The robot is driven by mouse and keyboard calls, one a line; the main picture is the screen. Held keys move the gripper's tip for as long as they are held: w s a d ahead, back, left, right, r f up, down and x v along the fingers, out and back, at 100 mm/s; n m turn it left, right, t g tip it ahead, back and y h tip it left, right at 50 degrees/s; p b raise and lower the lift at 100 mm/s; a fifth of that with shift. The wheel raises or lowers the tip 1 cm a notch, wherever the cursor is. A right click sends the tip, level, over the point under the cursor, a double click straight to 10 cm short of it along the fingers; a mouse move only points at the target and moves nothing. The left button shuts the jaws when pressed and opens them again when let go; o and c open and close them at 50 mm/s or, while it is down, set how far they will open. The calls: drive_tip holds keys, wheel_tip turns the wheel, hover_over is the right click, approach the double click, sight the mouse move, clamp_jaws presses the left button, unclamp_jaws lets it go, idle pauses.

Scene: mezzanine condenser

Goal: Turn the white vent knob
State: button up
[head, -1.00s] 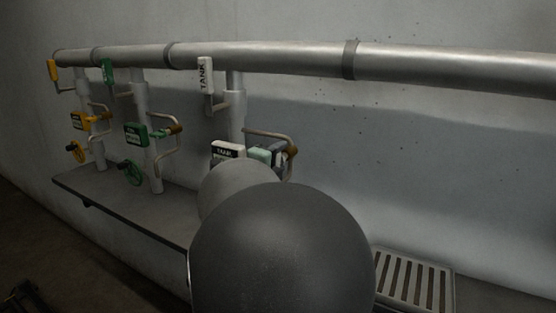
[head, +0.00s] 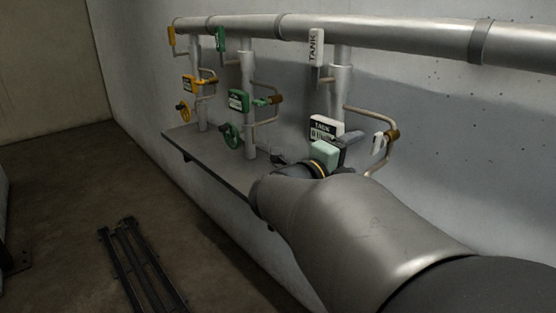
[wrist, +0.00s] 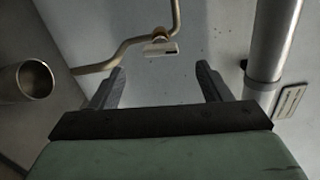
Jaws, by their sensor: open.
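The white vent knob (head: 378,142) sits by a brass fitting on the bent pipe of the rightmost, white-tagged valve stand. In the wrist view the white knob (wrist: 160,49) hangs below the brass fitting, beyond and roughly between my fingertips. My gripper (head: 358,138) has a mint-green body and dark fingers and lies just left of the knob in the head view. In the wrist view my gripper (wrist: 161,72) has its two fingers spread apart with nothing between them. The knob looks apart from the fingers, though the exact distance is hard to judge.
A white TANK box (head: 325,127) and hanging TANK tag (head: 316,47) are close to my gripper. Green (head: 239,100) and yellow (head: 190,86) stations stand farther left on a shelf (head: 205,155). A vertical pipe (wrist: 275,45) is at the right in the wrist view.

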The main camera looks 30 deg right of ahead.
drive_tip(key=a, duration=0.6)
drive_tip(key=shift+s, duration=0.4)
drive_tip(key=w+a+n+t+y+p, duration=0.4)
drive_tip(key=w+a+n+t+y, duration=0.4)
drive_tip(key=w+a+n+t, duration=0.45)
drive_tip(key=a+f+n+g+y+p, duration=0.2)
drive_tip(key=a+f+n+y, duration=0.3)
drive_tip(key=a+n+y, duration=0.4)
drive_tip(key=s+a+f+n+g+y+p, duration=0.2)
drive_tip(key=s+a+f+n+g+p, duration=0.1)
drive_tip(key=s+a+f+n+g, duration=0.4)
drive_tip(key=s+d+f+n+g, duration=0.1)
drive_tip(key=s+d+n+g, duration=0.1)
drive_tip(key=s, duration=0.4)
drive_tip(key=s+d+f+n+g+h+p, duration=0.1)
drive_tip(key=s+n+g, duration=0.3)
drive_tip(key=s+n, duration=0.1)
drive_tip(key=shift+s+d+f+p, duration=0.15)
drive_tip(key=shift+s+d+p, duration=0.2)
drive_tip(key=shift+s, duration=0.2)
